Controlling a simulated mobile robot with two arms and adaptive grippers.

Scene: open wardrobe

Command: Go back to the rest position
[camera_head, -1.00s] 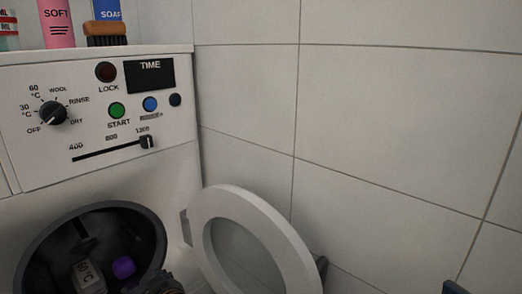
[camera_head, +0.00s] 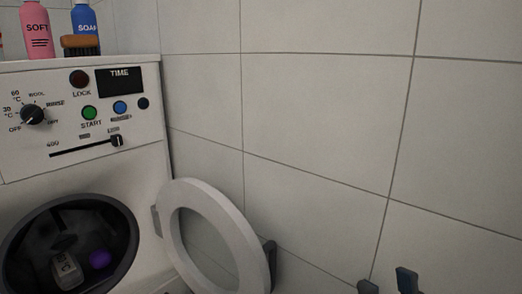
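The tips of my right gripper (camera_head: 387,283) show at the bottom edge, right of centre, in front of the tiled wall. Its two dark fingertips stand apart with nothing visible between them; the rest of it is below the picture. My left gripper is not in view. The white washing machine (camera_head: 140,190) stands at the left with its round door (camera_head: 177,235) swung open to the right. The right gripper is apart from the door, to its right. Inside the drum (camera_head: 120,215) lie a purple item (camera_head: 99,260) and a pale labelled item (camera_head: 66,270).
A pink SOFT bottle (camera_head: 37,35), a blue SOAP bottle (camera_head: 85,18) and a brush (camera_head: 81,42) stand on top of the machine. The open door juts out, with a dark part (camera_head: 269,262) on its right edge. A tiled wall (camera_head: 330,110) fills the right.

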